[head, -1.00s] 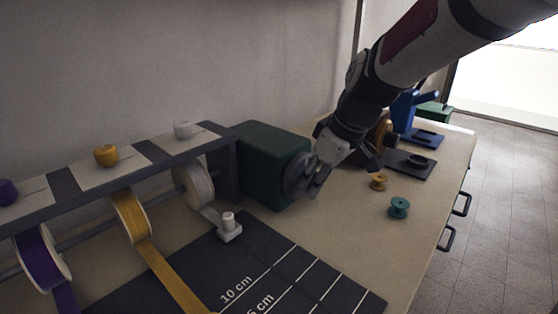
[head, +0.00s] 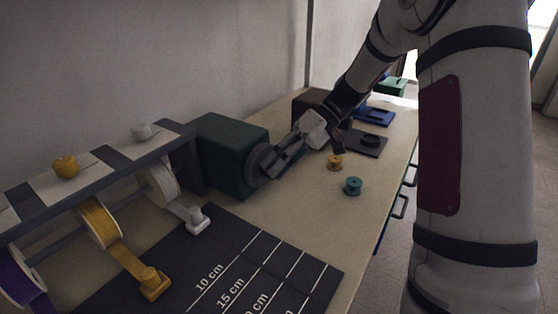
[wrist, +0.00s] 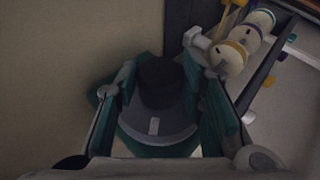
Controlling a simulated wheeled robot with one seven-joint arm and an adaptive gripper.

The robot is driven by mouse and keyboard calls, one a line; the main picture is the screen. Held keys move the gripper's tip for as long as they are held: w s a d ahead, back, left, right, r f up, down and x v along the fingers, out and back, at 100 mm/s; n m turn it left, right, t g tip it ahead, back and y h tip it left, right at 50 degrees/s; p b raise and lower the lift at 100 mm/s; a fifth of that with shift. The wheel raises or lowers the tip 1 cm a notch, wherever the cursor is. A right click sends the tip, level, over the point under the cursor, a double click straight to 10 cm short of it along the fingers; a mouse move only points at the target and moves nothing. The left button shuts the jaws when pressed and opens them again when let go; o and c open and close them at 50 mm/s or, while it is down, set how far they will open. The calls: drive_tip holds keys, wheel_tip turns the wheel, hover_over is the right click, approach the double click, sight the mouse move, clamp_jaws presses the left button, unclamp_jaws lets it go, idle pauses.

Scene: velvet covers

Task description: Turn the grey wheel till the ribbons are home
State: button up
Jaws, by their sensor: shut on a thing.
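The grey wheel (head: 262,163) sits on the front of the dark green box. My gripper (head: 277,165) is shut on it, and the wrist view shows the wheel's grey face (wrist: 160,128) and dark hub (wrist: 160,82) between my fingers. A short white ribbon runs from the white spool (head: 160,182) to a white end block (head: 197,221). The yellow ribbon (head: 127,260) runs from the yellow spool (head: 98,222) to a yellow end block (head: 152,283) on the dark mat. The purple spool (head: 18,276) is at the left edge; its ribbon's end is out of view.
The green box (head: 228,150) stands beside the spool rack, which carries a yellow knob (head: 65,166) and a white knob (head: 141,131). A dark mat (head: 225,245) has centimetre lines. A yellow bobbin (head: 335,162) and teal bobbin (head: 353,186) stand right of the wheel.

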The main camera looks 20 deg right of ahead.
drive_tip(key=y, duration=0.1)
drive_tip(key=m+g+y+p, duration=0.1)
drive_tip(key=y, duration=0.1)
drive_tip(key=g+y, duration=0.1)
drive_tip(key=shift+w+d+f+m+y, duration=0.15)
drive_tip(key=shift+f+m+y, duration=0.15)
drive_tip(key=shift+y, duration=0.1)
idle(0.5)
drive_tip(key=o, duration=1.1)
drive_tip(key=shift+o, duration=0.2)
drive_tip(key=v, duration=1.2)
drive_tip(key=shift+f, duration=0.25)
drive_tip(key=shift+w, duration=0.1)
